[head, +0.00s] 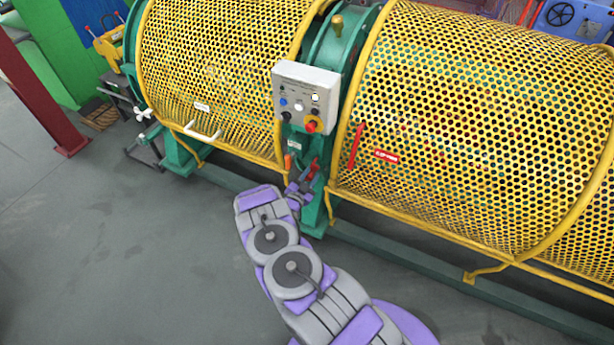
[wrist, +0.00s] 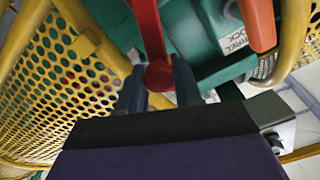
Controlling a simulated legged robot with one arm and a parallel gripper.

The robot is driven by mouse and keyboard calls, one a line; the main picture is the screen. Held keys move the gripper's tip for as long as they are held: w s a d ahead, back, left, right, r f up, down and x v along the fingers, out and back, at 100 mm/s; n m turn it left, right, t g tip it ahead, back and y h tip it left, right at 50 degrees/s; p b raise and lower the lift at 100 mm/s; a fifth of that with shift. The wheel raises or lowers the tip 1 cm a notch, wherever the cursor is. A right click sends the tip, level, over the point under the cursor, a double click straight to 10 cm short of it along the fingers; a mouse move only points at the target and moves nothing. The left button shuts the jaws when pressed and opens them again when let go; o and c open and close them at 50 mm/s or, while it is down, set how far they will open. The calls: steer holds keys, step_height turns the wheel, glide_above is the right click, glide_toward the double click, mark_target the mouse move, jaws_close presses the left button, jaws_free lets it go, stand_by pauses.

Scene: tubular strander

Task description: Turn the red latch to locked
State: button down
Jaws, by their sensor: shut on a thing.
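My fingers and arm hide part of the latch. Its exact angle is hard to tell.
An orange handle (wrist: 258,24) hangs close by, beside a white label reading partly "LOCK" (wrist: 232,40). A grey control box (head: 305,92) sits above on the green post. Perforated yellow guards (head: 450,130) stand on both sides. The grey floor (head: 120,250) at left is clear.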

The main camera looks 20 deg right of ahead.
steer(key=s+d+f+m+b, duration=0.1)
steer(key=s+d+f+m, duration=0.2)
steer(key=f+m, duration=0.4)
steer(key=shift+s+f+m, duration=0.15)
steer(key=shift+s+m, duration=0.2)
steer(key=shift+m, duration=2.75)
steer(key=shift+a+f, duration=0.1)
steer(key=c, duration=0.8)
jaws_free()
steer(key=shift+c, duration=0.2)
steer(key=p+v, duration=0.3)
steer(key=v, duration=1.4)
